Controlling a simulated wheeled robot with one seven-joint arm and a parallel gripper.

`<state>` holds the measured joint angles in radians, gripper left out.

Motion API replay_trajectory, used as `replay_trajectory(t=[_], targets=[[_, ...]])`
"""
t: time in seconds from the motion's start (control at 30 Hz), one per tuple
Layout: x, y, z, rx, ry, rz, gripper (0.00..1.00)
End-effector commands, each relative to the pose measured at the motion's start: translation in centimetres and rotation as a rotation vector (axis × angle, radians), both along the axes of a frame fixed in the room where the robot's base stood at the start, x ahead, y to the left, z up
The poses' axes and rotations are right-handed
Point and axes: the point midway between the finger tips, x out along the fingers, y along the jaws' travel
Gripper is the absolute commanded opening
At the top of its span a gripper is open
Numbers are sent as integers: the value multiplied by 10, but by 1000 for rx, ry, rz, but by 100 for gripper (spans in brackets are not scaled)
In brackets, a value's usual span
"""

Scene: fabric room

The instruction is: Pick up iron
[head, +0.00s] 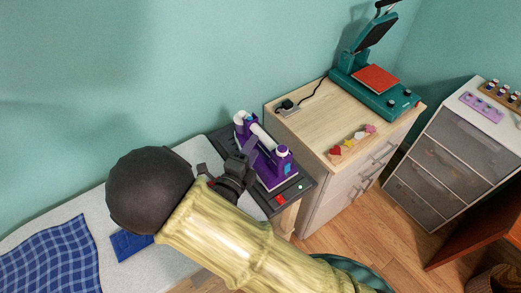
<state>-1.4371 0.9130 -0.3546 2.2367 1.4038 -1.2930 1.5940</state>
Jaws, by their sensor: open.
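The iron (283,166), purple with white parts, stands on the dark rest (299,187) at the right end of the ironing board (196,150). My gripper (246,157), dark and small in the head view, is at the near left side of the iron and overlaps it in the picture. The gripper is open. I cannot tell whether its fingers touch the iron. My arm and gripper hide the iron's near left part and much of the board.
A blue checked cloth (52,262) and a blue flat item (128,244) lie on the board. To the right stands a wooden-topped cabinet (318,118) with a teal heat press (378,93) and colourful small pieces (350,145). A grey drawer unit (437,160) is farther right.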

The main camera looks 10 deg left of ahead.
Motion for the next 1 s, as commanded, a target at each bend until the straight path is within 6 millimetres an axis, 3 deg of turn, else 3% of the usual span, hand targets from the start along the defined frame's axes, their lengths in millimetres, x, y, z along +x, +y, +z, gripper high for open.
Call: replay_trajectory(t=[0.33,0.7,1.0], targets=[[3,-1,0,0,0,-1,49],[50,-6,0,-1,0,-2,49],[52,-6,-2,1,1,0,49]])
